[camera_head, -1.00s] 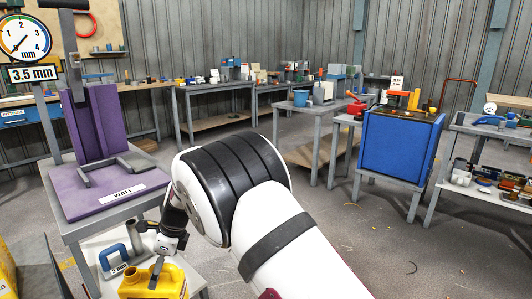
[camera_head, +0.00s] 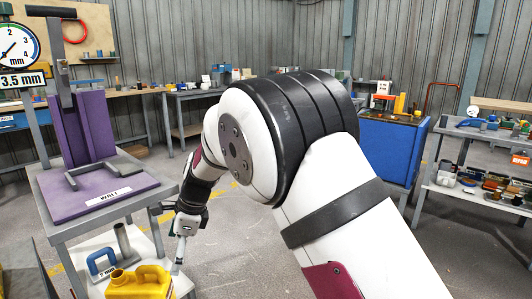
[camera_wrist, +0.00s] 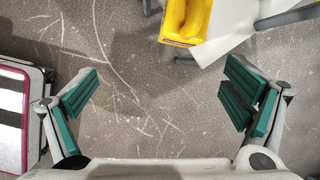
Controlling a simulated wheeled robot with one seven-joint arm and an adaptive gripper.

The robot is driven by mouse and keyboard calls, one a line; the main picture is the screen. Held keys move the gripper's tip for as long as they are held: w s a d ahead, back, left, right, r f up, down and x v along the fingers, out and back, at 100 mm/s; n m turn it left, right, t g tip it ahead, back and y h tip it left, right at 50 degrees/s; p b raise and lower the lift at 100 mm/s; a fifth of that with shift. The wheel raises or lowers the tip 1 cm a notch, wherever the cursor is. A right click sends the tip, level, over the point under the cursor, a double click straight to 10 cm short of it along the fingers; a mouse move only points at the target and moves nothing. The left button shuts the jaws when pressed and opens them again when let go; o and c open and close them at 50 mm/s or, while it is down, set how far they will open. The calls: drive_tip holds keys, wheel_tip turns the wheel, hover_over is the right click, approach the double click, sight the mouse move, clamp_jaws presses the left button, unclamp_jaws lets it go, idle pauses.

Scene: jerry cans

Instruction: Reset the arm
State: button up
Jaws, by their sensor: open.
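My gripper (camera_wrist: 160,103) is open and empty in the wrist view, its two green-padded fingers spread wide above bare floor. In the head view my gripper (camera_head: 180,262) hangs beside the right edge of a low white stand, small and partly unclear. A yellow jerry can (camera_head: 140,284) stands on that stand, cut off by the lower edge of the head view. Part of the yellow can also shows at the top of the wrist view (camera_wrist: 186,22), beyond the fingers and apart from them.
A purple press (camera_head: 130,189) stands on a grey table at the left, above the white stand (camera_head: 100,244). A blue handle-shaped object (camera_head: 101,262) and a grey tube (camera_head: 123,240) are beside the can. A blue cabinet (camera_head: 388,150) and shelves stand at the right. Floor between is clear.

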drive_tip(key=s+d+r+n, duration=0.2)
drive_tip(key=s+d+r, duration=0.2)
drive_tip(key=d+r, duration=0.3)
drive_tip(key=s+d+r+n+h, duration=0.1)
drive_tip(key=s+d+r+n, duration=0.3)
drive_tip(key=d, duration=0.5)
drive_tip(key=s+d+r+n, duration=0.1)
drive_tip(key=s+d+r, duration=0.45)
drive_tip(key=d, duration=0.35)
drive_tip(key=s+d+f+n+h, duration=0.1)
drive_tip(key=s+d+n, duration=0.3)
drive_tip(key=s, duration=0.5)
drive_tip(key=s+d+n+h, duration=0.1)
drive_tip(key=s+d, duration=0.6)
drive_tip(key=s, duration=0.1)
drive_tip(key=s+d+f+n+h, duration=0.1)
drive_tip(key=s+d+n, duration=0.3)
drive_tip(key=s, duration=0.5)
wheel_tip(320, 180, up, 32)
drive_tip(key=d+m+t+p, duration=0.1)
drive_tip(key=t+p, duration=0.3)
drive_tip(key=p, duration=2.6)
drive_tip(key=shift+w+d+f+t, duration=0.25)
drive_tip(key=shift+w+d+t, duration=0.05)
drive_tip(key=shift+d, duration=0.05)
